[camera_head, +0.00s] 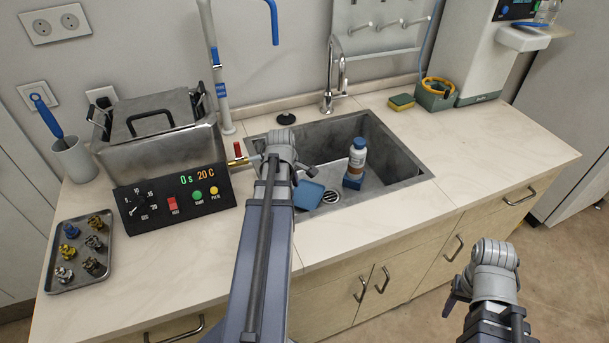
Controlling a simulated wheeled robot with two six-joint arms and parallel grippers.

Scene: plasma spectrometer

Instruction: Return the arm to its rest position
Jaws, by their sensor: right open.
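My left arm reaches up from the bottom middle, over the counter's front edge to the sink's left side. Its wrist hides most of my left gripper (309,171); only a small dark part shows over the sink, and its jaws cannot be made out. My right arm is at the lower right, in front of the cabinets and off the counter. My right gripper (452,297) is open, mostly hidden behind its wrist, with a dark finger showing at the left. I see nothing held in it.
An ultrasonic bath (175,190) and a tray (80,283) of several metal fittings stand left. The counter right of the sink is mostly clear.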

